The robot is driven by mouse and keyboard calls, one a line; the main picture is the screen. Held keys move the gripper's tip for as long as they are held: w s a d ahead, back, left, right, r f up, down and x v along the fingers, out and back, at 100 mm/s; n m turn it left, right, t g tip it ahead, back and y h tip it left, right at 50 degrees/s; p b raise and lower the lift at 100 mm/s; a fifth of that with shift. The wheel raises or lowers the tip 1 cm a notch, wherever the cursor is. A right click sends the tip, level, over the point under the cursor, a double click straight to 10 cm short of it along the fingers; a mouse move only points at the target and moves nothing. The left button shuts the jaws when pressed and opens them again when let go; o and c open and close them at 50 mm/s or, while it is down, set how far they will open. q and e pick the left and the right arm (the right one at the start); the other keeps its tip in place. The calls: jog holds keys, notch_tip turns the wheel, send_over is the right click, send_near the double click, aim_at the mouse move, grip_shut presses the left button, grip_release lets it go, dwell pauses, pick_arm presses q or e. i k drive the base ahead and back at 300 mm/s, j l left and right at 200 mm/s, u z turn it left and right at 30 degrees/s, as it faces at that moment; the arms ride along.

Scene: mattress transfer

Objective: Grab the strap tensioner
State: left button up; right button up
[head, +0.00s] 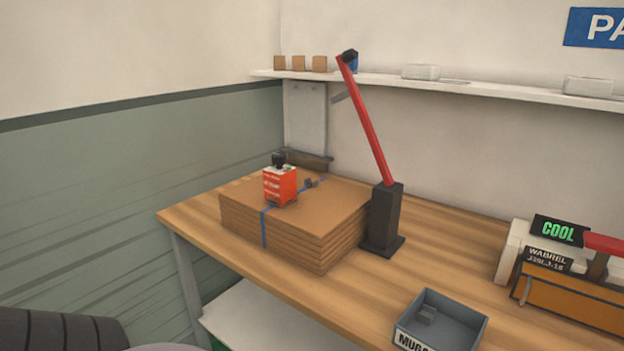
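A stack of flat brown cardboard sheets (325,240) lies on the wooden workbench, with a blue strap (263,228) around it. A red-orange box with a black knob on top (280,186) sits upright on the stack, beside the strap. A small grey piece (311,183) lies on the strap behind it. A black block with a long red lever (385,220) stands on the bench right of the stack, its lever raised and leaning left. No label shows which of these is the strap tensioner. Neither of my grippers is in view.
On the wooden bench (445,262), a grey bin (470,327) holds a small grey piece at the front. A device with a green "COOL" display (558,231) and red handle stands right. A white wall shelf (385,78) runs behind. Bare bench lies between lever and device.

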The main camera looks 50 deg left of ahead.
aim_at(280, 186)
jog(key=u, duration=1.8)
jog(key=i+j, duration=0.1)
jog(key=j, duration=0.35)
jog(key=i+j+u, duration=0.1)
jog(key=j, duration=0.35)
jog(key=i+j, duration=0.15)
jog(key=j, duration=0.3)
jog(key=u, duration=0.05)
